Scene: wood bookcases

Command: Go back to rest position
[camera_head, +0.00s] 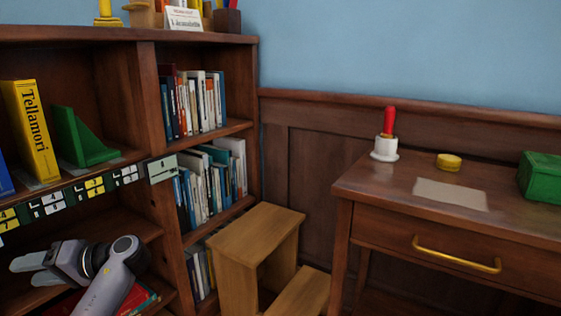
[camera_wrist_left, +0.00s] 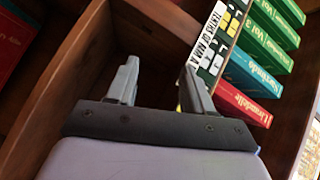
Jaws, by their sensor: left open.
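My left gripper (camera_head: 38,268) is at the lower left of the head view, in front of the left bookcase (camera_head: 140,95). In the left wrist view its two fingers (camera_wrist_left: 155,85) are apart with nothing held between them. Past the fingers is the wood of a shelf, with a label strip (camera_wrist_left: 215,40) near the right finger. Several green, blue and red books (camera_wrist_left: 262,62) stand to the right of that strip. My right gripper is not in view.
A wooden step stool (camera_head: 255,235) stands beside the bookcase. A desk (camera_head: 400,215) at the right holds a red candle (camera_head: 389,122) in a white holder, a yellow disc (camera_head: 448,162) and a green box (camera_head: 541,178). A yellow book (camera_head: 30,130) and green bookend (camera_head: 82,138) stand on the upper shelf.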

